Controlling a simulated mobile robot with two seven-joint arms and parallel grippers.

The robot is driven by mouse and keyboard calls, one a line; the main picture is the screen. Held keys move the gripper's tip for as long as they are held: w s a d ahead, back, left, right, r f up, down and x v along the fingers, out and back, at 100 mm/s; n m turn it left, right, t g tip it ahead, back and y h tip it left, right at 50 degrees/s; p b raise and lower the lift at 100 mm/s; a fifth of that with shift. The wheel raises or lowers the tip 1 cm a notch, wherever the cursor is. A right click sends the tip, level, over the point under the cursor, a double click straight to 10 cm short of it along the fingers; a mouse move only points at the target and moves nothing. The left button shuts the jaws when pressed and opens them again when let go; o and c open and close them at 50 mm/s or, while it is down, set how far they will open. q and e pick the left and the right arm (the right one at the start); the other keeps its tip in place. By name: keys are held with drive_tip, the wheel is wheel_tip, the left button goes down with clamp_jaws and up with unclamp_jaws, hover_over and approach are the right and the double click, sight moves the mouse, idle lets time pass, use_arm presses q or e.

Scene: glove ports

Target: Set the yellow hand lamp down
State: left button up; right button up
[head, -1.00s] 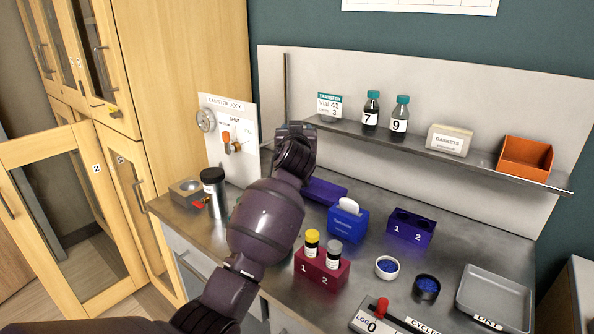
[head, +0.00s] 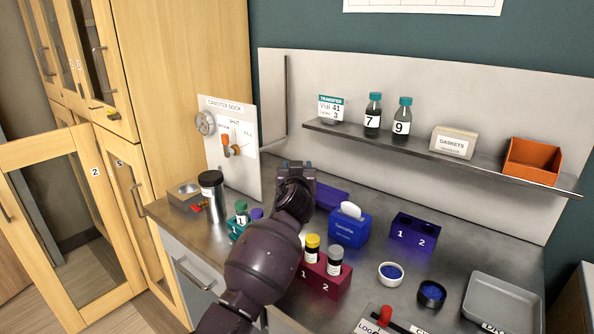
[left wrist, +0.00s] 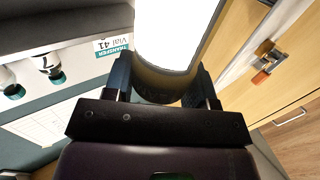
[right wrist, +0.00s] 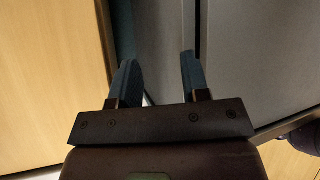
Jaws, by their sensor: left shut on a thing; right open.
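My left gripper (head: 295,170) is low over the back of the metal bench, in front of the backboard. It hides what it holds in the head view. In the left wrist view the left gripper (left wrist: 163,80) is shut on the hand lamp (left wrist: 176,35), which shows as a glaring white body with a dark yellowish end between the fingers. Whether the lamp touches the bench is hidden. My right gripper (right wrist: 160,70) is open and empty, in front of grey cabinet fronts, and is outside the head view.
Near the left gripper stand a blue tissue box (head: 349,225), a teal rack (head: 237,230), a red vial rack (head: 325,274) and a steel canister (head: 212,196). A blue rack (head: 413,232) stands farther right. The shelf (head: 440,158) overhangs the bench's back. Small bare patches lie between these things.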

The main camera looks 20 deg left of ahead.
use_arm(q)
drive_tip(key=o, duration=1.2)
drive_tip(key=shift+f, duration=0.1)
drive_tip(key=shift+o, duration=0.2)
drive_tip(key=shift+r, duration=0.3)
drive_tip(key=v, duration=0.7)
drive_tip(key=shift+s+p, duration=0.25)
drive_tip(key=shift+p, duration=0.2)
drive_tip(key=shift+s+f, duration=0.1)
drive_tip(key=shift+f, duration=0.05)
